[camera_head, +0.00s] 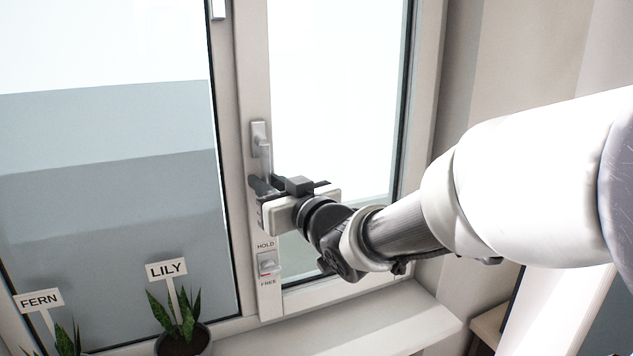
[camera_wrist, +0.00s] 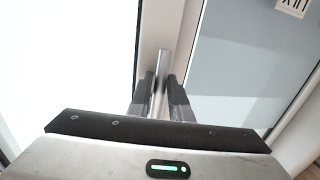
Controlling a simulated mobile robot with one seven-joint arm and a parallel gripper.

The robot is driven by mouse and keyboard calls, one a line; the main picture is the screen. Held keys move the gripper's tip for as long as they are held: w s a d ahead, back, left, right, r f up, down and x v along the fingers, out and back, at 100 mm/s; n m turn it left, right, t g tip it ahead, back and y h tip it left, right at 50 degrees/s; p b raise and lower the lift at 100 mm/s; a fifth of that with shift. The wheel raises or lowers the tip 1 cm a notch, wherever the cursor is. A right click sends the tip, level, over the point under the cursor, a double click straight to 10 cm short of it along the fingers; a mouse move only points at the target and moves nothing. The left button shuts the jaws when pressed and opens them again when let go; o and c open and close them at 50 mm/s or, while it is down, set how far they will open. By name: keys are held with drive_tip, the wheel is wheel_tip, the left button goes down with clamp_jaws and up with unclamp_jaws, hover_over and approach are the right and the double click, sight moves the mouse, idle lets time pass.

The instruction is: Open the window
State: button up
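The window (camera_head: 240,90) has a light frame, and its right sash is closed as far as I can see. A silver lever handle (camera_head: 261,140) is on the frame post between the panes, its lever pointing down. My gripper (camera_head: 262,186) is at the lower part of this lever. In the wrist view, the two dark fingers of my gripper (camera_wrist: 160,88) lie on either side of the handle (camera_wrist: 160,68), very close to it. Whether they press on it I cannot tell. Below the handle, a small catch (camera_head: 268,264) marked HOLD above and FREE below is on the frame; its knob sits near the middle.
Potted plants labelled LILY (camera_head: 183,318) and FERN (camera_head: 65,340) stand at the lower left, close to the glass. A light sill (camera_head: 350,325) runs below the window. Part of a label (camera_wrist: 293,14) shows at the wrist view's upper right.

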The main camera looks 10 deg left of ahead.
clamp_jaws()
drive_tip(key=shift+d, duration=0.1)
drive_tip(key=w+d+r+n+h, duration=0.3)
drive_tip(key=d+r+n, duration=0.3)
drive_tip(key=n, duration=0.9)
drive_tip(key=shift+w+r+h+b, duration=0.35)
drive_tip(key=shift+w+r+h, duration=0.05)
drive_tip(key=shift+r, duration=0.05)
drive_tip(key=shift+d, duration=0.1)
idle(0.6)
